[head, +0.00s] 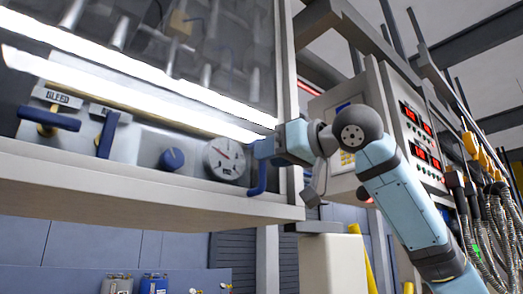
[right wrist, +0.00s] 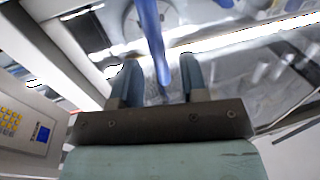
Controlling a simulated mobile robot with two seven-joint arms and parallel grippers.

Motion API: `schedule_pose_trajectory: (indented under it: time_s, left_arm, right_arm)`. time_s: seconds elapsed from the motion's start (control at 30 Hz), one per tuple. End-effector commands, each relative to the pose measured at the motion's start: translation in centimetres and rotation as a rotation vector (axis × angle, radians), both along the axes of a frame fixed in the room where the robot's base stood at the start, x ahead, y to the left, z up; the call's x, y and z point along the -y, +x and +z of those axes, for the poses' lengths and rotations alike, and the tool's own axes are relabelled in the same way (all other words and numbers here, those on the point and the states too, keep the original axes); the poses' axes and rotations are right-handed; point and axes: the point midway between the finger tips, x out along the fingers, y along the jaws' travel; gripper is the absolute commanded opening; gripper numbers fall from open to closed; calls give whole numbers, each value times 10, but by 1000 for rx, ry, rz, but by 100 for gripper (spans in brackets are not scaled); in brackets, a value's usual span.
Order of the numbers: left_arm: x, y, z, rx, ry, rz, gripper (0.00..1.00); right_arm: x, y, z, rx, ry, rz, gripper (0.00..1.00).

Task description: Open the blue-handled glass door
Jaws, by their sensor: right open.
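The glass door (head: 225,70) forms the front of a cabinet at the upper left of the head view. Its blue handle (head: 257,182) hangs at the cabinet's lower right corner, beside the round gauge. My right gripper (head: 263,150) is at the upper part of this handle. In the right wrist view the blue handle (right wrist: 151,35) runs between the two spread fingers of the right gripper (right wrist: 160,62), with gaps showing on both sides. I cannot tell whether either finger touches it. My left gripper is not in view.
The panel holds a gauge (head: 224,158), a blue knob (head: 172,158) and blue-handled valves (head: 50,119) left of the handle. A control box with red displays (head: 415,125) and hanging hoses (head: 497,225) stand at the right. A beige box (head: 332,264) is below.

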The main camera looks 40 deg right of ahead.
Motion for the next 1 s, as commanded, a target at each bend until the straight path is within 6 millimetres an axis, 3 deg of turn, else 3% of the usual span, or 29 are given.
schedule_pose_trajectory:
  time_s: [0.2, 0.53, 0.57, 0.73, 1.0]
  left_arm:
    - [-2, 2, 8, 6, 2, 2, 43]
    - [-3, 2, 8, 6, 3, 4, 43]
    - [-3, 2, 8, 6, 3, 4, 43]
    - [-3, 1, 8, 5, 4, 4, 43]
    - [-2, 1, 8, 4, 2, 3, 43]
  right_arm:
    - [-6, 22, 1, -1, 0, 0, 40]
    - [-7, 26, 0, 1, -1, 0, 40]
    - [-7, 26, 0, 1, -1, 0, 38]
    - [-7, 26, 0, 1, -1, 0, 0]
    - [-8, 27, 0, 0, 0, 0, 0]
